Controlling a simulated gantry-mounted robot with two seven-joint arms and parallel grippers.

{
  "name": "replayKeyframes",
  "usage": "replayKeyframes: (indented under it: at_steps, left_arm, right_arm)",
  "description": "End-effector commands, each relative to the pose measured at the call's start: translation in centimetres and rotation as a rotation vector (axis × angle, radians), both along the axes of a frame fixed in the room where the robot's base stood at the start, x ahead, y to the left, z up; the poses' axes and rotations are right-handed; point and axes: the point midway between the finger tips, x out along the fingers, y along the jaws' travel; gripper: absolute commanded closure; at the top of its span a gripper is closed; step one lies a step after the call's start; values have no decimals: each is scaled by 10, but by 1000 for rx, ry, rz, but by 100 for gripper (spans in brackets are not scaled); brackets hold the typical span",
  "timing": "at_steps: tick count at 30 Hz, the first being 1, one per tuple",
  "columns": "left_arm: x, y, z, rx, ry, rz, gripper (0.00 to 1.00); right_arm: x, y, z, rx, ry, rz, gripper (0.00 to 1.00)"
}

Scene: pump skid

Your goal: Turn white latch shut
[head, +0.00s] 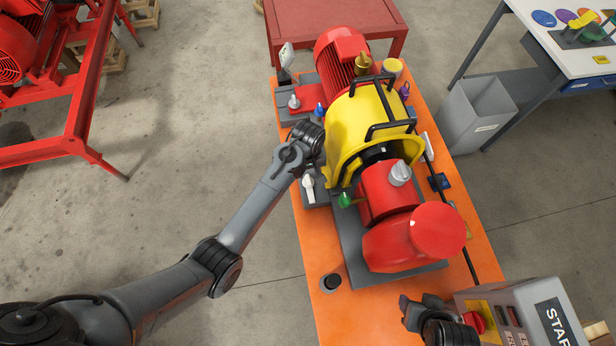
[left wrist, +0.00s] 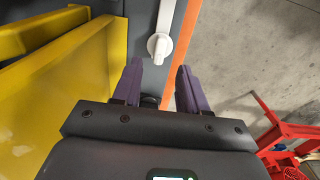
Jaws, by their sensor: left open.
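The white latch (left wrist: 159,46) shows in the left wrist view as a round hub with a long white piece running up from it, on a grey plate. It lies just beyond my left fingertips (left wrist: 158,72), between their lines and apart from them. The purple-grey fingers are open with nothing between them. In the head view a small white handle (head: 308,188), likely this latch, sits left of the yellow guard, below my left gripper (head: 310,138). The wrist hides the fingers there. My right gripper (head: 424,308) is at the lower right; its jaws are unclear.
The yellow guard (head: 353,118) stands close beside my left gripper. A green knob (head: 345,200) is near the white handle. The red pump (head: 388,192) and orange table (head: 310,235) lie nearer. A START box (head: 530,310) stands by my right gripper.

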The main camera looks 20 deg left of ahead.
Motion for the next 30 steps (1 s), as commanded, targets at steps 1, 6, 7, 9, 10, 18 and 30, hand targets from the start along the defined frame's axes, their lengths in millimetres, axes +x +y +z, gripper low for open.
replayKeyframes:
  at_steps: [1,6,7,9,10,18,30]
  left_arm:
    - [-1,1,-9,1,4,0,57]
    - [-1,1,-35,1,2,-2,57]
    - [-1,0,-39,1,3,-2,57]
    - [0,0,-47,0,1,-1,57]
    - [0,0,-49,1,1,-1,57]
    - [0,0,-62,0,0,0,57]
    - [0,0,-62,0,0,-1,82]
  right_arm:
    - [0,0,1,0,-1,0,49]
    - [1,0,0,-2,-2,1,49]
    - [1,-1,0,-2,-2,1,49]
    - [1,-1,0,-4,-4,3,49]
    - [1,-1,0,-6,-3,3,49]
    - [1,-3,-1,-11,-4,7,49]
    - [1,-2,-1,-7,-4,4,49]
